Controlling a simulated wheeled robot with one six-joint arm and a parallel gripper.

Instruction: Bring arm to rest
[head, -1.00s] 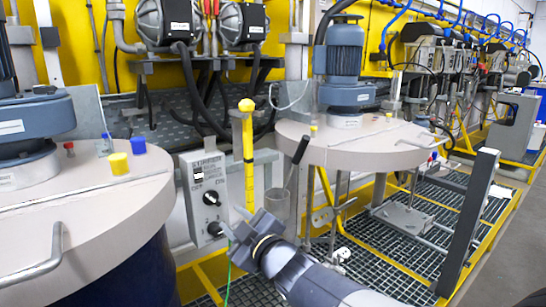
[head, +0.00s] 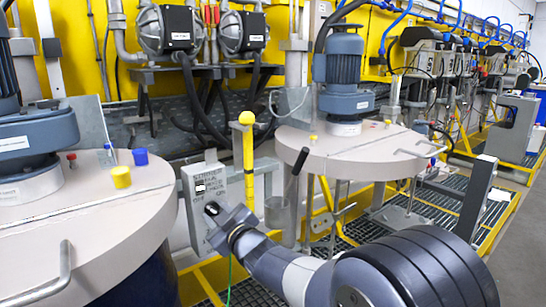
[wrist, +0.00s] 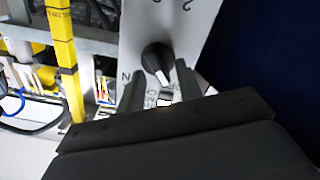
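My arm (head: 285,270) reaches from the lower right of the head view toward a grey control panel (head: 190,215) between two drums. My gripper (head: 212,212) is at the panel's face, and its fingers are small and partly hidden there. In the wrist view the two dark fingers of my gripper (wrist: 160,82) stand apart with nothing between them that I can see held. A black rotary knob (wrist: 156,57) with a white mark sits on the panel just past the fingertips. I cannot tell whether the fingers touch it.
A drum with a pale lid (head: 100,215) stands close on the left. A second pale lid (head: 350,155) with a blue motor (head: 344,60) is behind my arm. A yellow post (head: 248,160) rises beside the panel. Grating (head: 400,240) lies to the right.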

